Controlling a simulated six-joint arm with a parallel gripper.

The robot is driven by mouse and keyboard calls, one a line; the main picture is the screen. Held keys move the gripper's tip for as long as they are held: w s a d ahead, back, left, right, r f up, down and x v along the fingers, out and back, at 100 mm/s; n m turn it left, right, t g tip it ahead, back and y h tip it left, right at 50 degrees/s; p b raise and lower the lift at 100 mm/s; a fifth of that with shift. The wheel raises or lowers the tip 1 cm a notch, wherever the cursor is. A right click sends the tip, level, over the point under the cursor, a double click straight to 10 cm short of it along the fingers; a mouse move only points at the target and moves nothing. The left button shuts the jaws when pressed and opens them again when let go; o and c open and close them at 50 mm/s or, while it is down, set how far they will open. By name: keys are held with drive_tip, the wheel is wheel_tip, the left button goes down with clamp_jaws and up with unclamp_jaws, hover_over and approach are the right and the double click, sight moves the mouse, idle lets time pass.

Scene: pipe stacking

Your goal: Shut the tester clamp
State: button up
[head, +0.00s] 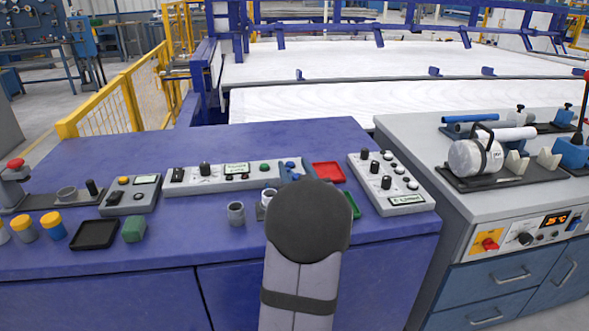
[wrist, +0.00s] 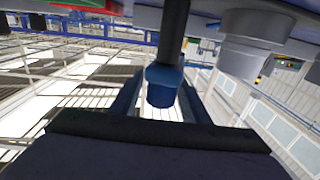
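In the wrist view, which looks upside down, a dark upright rod (wrist: 175,35) with a blue end (wrist: 161,88) sits between the fingers of my gripper (wrist: 162,90). It may be the tester clamp's handle, but I cannot tell for sure. Whether the fingers touch the blue end is unclear. In the head view my arm hides the fingertips. A small blue part (head: 291,166) shows just behind my arm, at the right end of a grey panel. The clamp's jaw and whatever it holds are hidden.
Grey cylinders (head: 236,213) stand left of my arm. A red tray (head: 328,173) and a partly hidden green tray (head: 353,205) lie to its right. Button panels (head: 392,184) line the blue bench (head: 150,258). A grey bench (head: 420,148) on the right carries a pipe fixture (head: 477,157).

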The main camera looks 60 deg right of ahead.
drive_tip(key=shift+s, duration=0.1)
drive_tip(key=shift+v, duration=3.6)
drive_tip(key=shift+c, duration=0.3)
